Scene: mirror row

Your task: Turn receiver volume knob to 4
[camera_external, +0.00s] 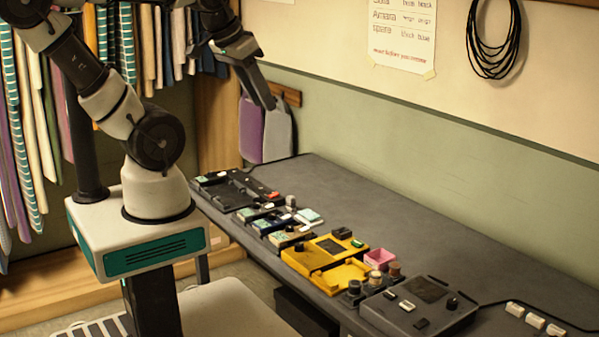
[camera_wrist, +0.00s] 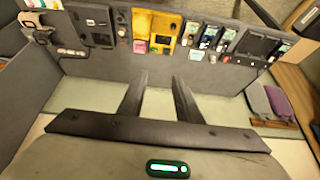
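A dark grey box (camera_external: 425,305) with a dark screen, buttons and a small round black knob (camera_external: 452,303) sits on the near right part of the bench; it looks like the receiver. It also shows at the upper left in the wrist view (camera_wrist: 92,25). No marks or number can be read at the knob, so its setting cannot be told. My gripper (camera_external: 271,104) is high above the bench's far end, well away from this box. The wrist view shows its two fingers (camera_wrist: 160,80) spread apart with nothing between them.
On the grey bench (camera_external: 390,220), a yellow case (camera_external: 325,262), a pink box (camera_external: 380,258), small dark units (camera_external: 268,222) and a black tray-like device (camera_external: 235,190) form a row. White blocks (camera_external: 534,320) lie right. The bench's back strip is clear. Purple and grey cloths (camera_external: 251,130) hang behind.

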